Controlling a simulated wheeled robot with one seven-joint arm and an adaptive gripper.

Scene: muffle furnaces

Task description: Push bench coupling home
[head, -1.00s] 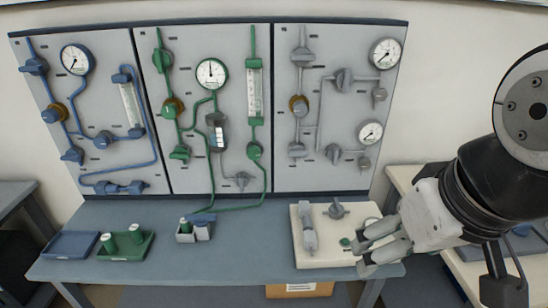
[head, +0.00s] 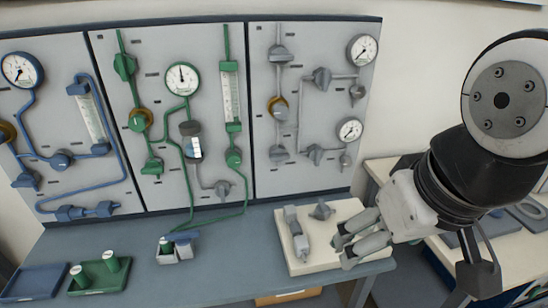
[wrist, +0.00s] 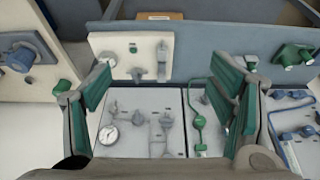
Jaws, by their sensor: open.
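A grey coupling (head: 297,232) lies on a pale base plate (head: 295,268) at the right end of the bench. A grey valve knob (head: 322,210) sits beside it on the same plate. My gripper (head: 341,252) is open and empty, its fingertips over the right part of the plate, to the right of the coupling and apart from it. In the wrist view, the plate (wrist: 112,42) appears ahead between the spread green-padded fingers, with the coupling (wrist: 161,62) on it. Whether the coupling is fully seated cannot be told.
Behind the bench (head: 225,268) stands an upright panel (head: 215,110) with blue, green and grey pipework and gauges. A green tray (head: 100,275), a blue tray (head: 38,282) and a small grey holder (head: 175,252) stand to the left. The bench between holder and plate is clear.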

